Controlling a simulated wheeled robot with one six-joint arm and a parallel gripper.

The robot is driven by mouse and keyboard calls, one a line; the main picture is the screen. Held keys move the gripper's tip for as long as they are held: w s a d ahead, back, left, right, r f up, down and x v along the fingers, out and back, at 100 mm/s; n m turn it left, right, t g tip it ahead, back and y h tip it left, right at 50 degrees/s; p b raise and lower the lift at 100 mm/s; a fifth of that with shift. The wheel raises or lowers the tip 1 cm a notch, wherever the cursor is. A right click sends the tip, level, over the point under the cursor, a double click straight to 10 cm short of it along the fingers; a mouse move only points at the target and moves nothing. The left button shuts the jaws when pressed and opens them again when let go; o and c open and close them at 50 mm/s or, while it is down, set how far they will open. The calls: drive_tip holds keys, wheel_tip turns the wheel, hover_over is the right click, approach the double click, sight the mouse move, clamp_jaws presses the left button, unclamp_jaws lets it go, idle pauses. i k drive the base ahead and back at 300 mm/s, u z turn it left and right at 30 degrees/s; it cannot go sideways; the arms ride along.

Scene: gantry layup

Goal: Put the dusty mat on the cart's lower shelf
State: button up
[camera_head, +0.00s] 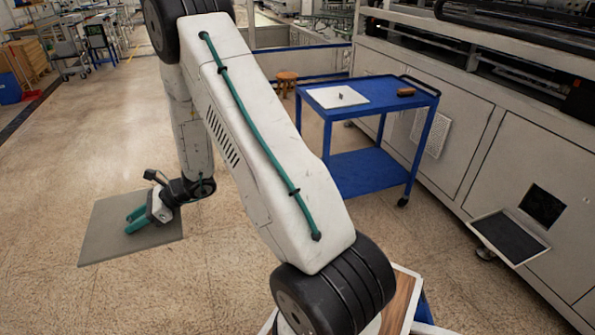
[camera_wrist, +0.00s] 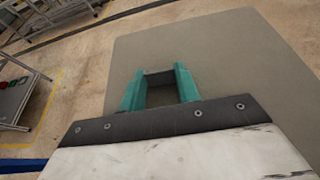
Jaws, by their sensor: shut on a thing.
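The dusty mat (camera_head: 100,239) is a flat grey-brown square at the left in the head view. It also fills much of the wrist view (camera_wrist: 225,50). My gripper (camera_head: 136,220) has green fingers and is shut on the mat; the fingers also show in the wrist view (camera_wrist: 160,87). The grip point is hard to make out, and I cannot tell whether the mat touches the floor. The blue cart (camera_head: 420,92) stands to the right, apart from the mat. Its lower shelf (camera_head: 365,172) looks empty where it shows.
The cart's top holds a white sheet (camera_head: 337,96) with a small dark thing on it, and a brown block (camera_head: 405,91). A wooden stool (camera_head: 287,80) stands behind the cart. Grey machine cabinets (camera_head: 470,150) line the right. Open floor (camera_head: 240,270) lies between mat and cart.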

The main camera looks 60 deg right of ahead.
sight(358, 176)
drive_tip(key=k, duration=1.45)
drive_tip(key=z, duration=1.4)
drive_tip(key=i, duration=1.05)
drive_tip(key=u, duration=0.05)
